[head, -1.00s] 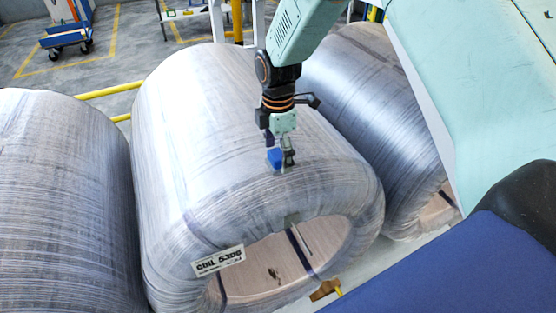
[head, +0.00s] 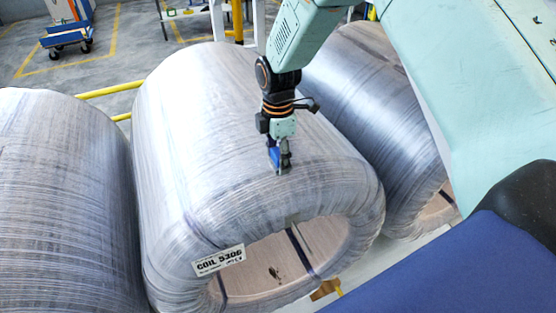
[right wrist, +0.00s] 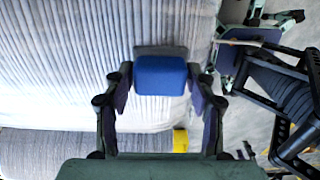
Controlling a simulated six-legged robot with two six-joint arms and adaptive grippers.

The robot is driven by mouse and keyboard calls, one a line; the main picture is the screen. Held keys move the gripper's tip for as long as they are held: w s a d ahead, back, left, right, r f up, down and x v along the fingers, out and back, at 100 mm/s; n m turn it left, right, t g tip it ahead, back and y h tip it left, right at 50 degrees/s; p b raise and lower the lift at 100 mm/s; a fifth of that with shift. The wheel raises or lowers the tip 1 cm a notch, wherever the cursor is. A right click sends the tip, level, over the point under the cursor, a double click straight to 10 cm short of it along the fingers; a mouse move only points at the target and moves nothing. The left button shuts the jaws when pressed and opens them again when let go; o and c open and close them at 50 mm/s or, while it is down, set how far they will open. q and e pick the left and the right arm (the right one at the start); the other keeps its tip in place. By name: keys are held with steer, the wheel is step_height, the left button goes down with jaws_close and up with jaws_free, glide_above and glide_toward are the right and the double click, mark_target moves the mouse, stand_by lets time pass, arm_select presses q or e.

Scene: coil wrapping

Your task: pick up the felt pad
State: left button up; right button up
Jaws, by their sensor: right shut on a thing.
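The felt pad (right wrist: 160,77) shows in the right wrist view as a blue block with a grey layer at its far side. My right gripper (right wrist: 160,83) has a finger on each side of it and is shut on it. In the head view, the blue of the pad (head: 274,157) shows beside the dark fingers of my right gripper (head: 279,163), over the upper front part of the middle coil (head: 215,120). The fingers partly hide the pad there. Whether the pad touches the coil, I cannot tell. My left gripper is not in view.
The wrapped middle coil carries a white label (head: 218,260) on its front rim. Wrapped coils stand close on its left (head: 60,200) and right (head: 365,110). A blue cart (head: 66,36) and a yellow rail (head: 110,90) are behind.

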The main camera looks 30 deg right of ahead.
mark_target(277, 153)
steer(key=shift+s+a+f, duration=0.1)
steer(key=shift+s+f, duration=0.05)
steer(key=shift+c, duration=1.3)
step_height(277, 153, up, 10)
steer(key=shift+f, duration=0.2)
steer(key=shift+r, duration=0.2)
